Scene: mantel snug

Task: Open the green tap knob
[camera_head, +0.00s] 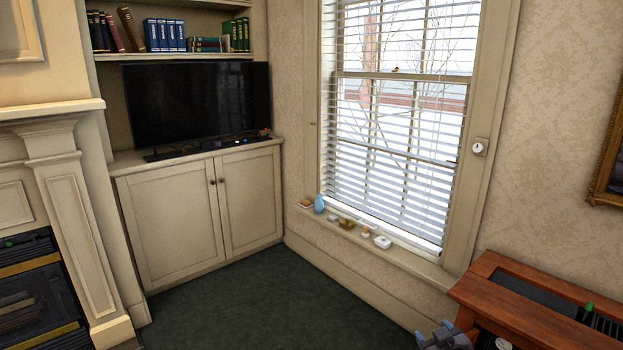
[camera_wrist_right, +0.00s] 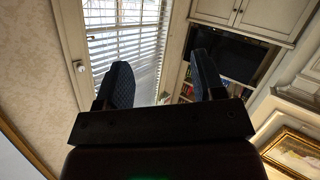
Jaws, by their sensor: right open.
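A small green spot (camera_head: 588,307) shows over the dark recess of the wooden table at the lower right; it may be the green tap knob, but it is too small to be sure. My right gripper (camera_head: 445,337) is at the bottom edge of the head view, left of the table and apart from the green spot. In the right wrist view my right gripper (camera_wrist_right: 163,80) is open, its two dark blue fingers spread with nothing between them. That view is turned over, and no green knob shows in it. My left gripper is not in view.
The wooden table (camera_head: 520,318) fills the lower right corner. A window (camera_head: 400,110) has small items on its sill. A television (camera_head: 195,100) stands on a cream cabinet (camera_head: 170,225). A fireplace (camera_head: 75,215) is at left. The dark green carpet (camera_head: 270,300) is clear.

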